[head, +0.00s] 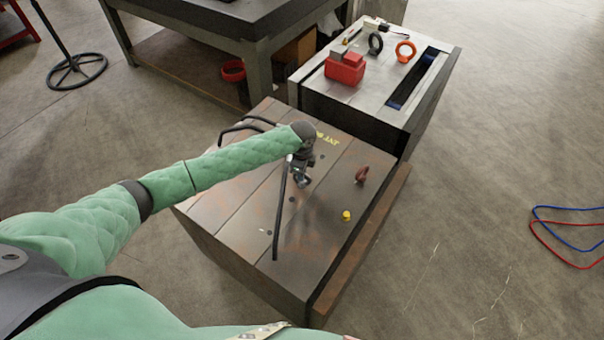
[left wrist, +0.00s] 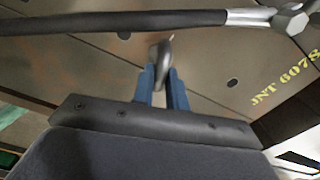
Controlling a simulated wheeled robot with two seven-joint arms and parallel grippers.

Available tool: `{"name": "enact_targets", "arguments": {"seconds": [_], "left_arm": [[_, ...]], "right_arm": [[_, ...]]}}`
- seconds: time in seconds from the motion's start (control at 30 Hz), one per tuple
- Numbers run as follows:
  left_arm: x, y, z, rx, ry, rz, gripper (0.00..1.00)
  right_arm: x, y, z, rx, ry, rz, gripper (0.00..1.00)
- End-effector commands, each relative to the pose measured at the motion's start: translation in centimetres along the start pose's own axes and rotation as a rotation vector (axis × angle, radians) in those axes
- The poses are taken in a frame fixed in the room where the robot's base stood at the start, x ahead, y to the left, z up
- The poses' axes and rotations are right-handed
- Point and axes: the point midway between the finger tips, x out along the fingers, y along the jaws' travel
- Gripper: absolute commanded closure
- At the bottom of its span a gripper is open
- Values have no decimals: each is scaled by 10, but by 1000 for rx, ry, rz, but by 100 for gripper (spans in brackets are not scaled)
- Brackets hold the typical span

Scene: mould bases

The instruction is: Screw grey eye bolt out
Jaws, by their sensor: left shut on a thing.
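The near mould base (head: 240,215) has a rust-stained grey top with bolt holes and yellow lettering. My left gripper (head: 303,182) points down over the middle of this top. In the left wrist view its blue fingers (left wrist: 162,90) are shut on the grey eye bolt (left wrist: 160,58), whose ring shows edge-on between them. The eye bolt's lower part and its thread are hidden, so I cannot tell how far it sits in its hole. In the head view my gripper largely hides the bolt. My right gripper is not in view.
A black-gripped bar (head: 279,215) lies close by, also in the left wrist view (left wrist: 120,22). A brown-red eye bolt (head: 361,175) and yellow plug (head: 347,216) are to the right. The far mould base (head: 320,92) bears a red box (head: 345,69), black eye bolt (head: 375,44) and orange eye bolt (head: 405,51).

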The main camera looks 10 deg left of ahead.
Motion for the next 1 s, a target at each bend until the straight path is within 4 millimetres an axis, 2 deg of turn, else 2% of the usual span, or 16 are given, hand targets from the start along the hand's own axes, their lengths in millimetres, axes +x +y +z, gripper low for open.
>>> {"name": "enact_targets", "arguments": {"seconds": [1.0], "left_arm": [[-40, 0, 0, 1, 1, -2, 100]], "right_arm": [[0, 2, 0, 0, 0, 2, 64]]}}
